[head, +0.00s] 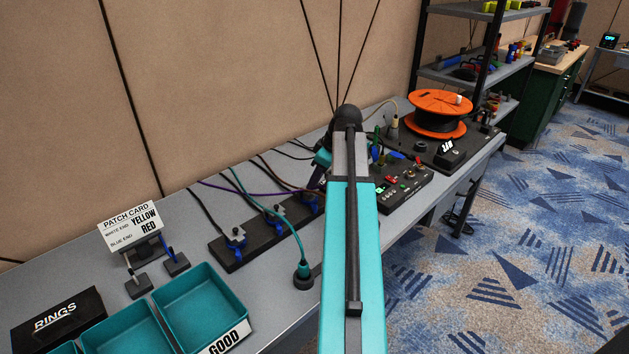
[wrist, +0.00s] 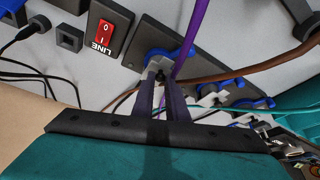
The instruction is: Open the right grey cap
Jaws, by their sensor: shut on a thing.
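In the head view a dark strip (head: 262,236) on the bench carries several sockets with grey caps and blue parts. My arm hides the strip's right end and my gripper. In the wrist view my gripper (wrist: 159,80) is shut on a small grey cap (wrist: 157,64) at the end socket, beside a blue part (wrist: 185,56). The fingers cover part of the cap, so I cannot tell how far it is raised. More grey caps (wrist: 208,99) lie along the strip to the right.
Purple (wrist: 182,40) and brown (wrist: 240,70) cables pass close to the fingers. A red LINE switch (wrist: 104,32) is to the left in the wrist view. Teal trays (head: 200,305), a patch card (head: 134,225) and an orange reel (head: 440,108) stand on the bench.

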